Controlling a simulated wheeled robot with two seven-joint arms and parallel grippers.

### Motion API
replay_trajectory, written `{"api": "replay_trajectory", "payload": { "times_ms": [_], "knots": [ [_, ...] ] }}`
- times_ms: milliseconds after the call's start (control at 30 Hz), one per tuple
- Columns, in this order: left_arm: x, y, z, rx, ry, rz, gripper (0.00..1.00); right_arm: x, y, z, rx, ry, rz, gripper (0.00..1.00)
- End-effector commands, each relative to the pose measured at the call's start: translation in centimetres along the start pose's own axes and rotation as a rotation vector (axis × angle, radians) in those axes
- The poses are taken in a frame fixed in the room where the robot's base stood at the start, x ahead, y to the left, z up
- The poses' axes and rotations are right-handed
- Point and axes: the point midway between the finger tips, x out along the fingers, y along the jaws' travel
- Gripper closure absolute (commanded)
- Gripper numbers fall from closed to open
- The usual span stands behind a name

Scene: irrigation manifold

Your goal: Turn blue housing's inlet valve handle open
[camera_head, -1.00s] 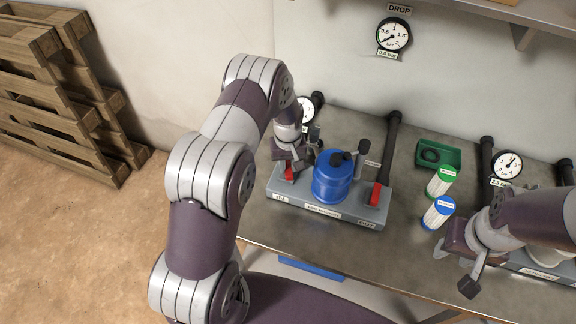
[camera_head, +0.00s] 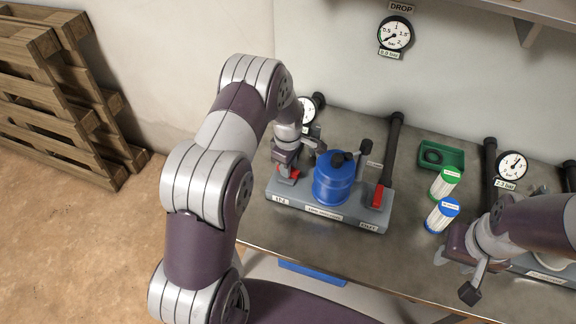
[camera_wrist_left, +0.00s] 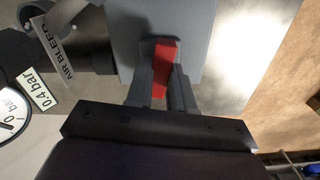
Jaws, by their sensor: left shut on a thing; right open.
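The blue housing (camera_head: 332,184) stands upright on a grey manifold block (camera_head: 325,212) on the bench. Its red inlet valve handle (camera_head: 289,175) is at the block's left end, partly hidden by my left gripper (camera_head: 287,166). In the left wrist view the red handle (camera_wrist_left: 163,66) lies between the two fingers of the left gripper (camera_wrist_left: 163,90), which is shut on it. A second red handle (camera_head: 377,196) is at the block's right end. My right gripper (camera_head: 455,272) is open and empty over the bench's front right.
Green-capped (camera_head: 444,182) and blue-capped (camera_head: 441,214) cartridges stand right of the block, near a green tray (camera_head: 440,156). Black pipes and gauges line the wall side. The left wrist view shows a gauge label (camera_wrist_left: 41,92) reading 0.4 bar. Wooden pallets (camera_head: 60,100) lean at left.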

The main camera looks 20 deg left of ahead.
Motion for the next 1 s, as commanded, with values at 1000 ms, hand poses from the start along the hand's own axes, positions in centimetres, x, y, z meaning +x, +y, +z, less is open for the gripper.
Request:
{"api": "replay_trajectory", "payload": {
  "times_ms": [1000],
  "knots": [
    [-0.12,0.13,-0.02,-0.205,0.000,0.004,0.68,0.35,0.00,0.04,0.000,0.000,0.000,0.57]
  ]
}}
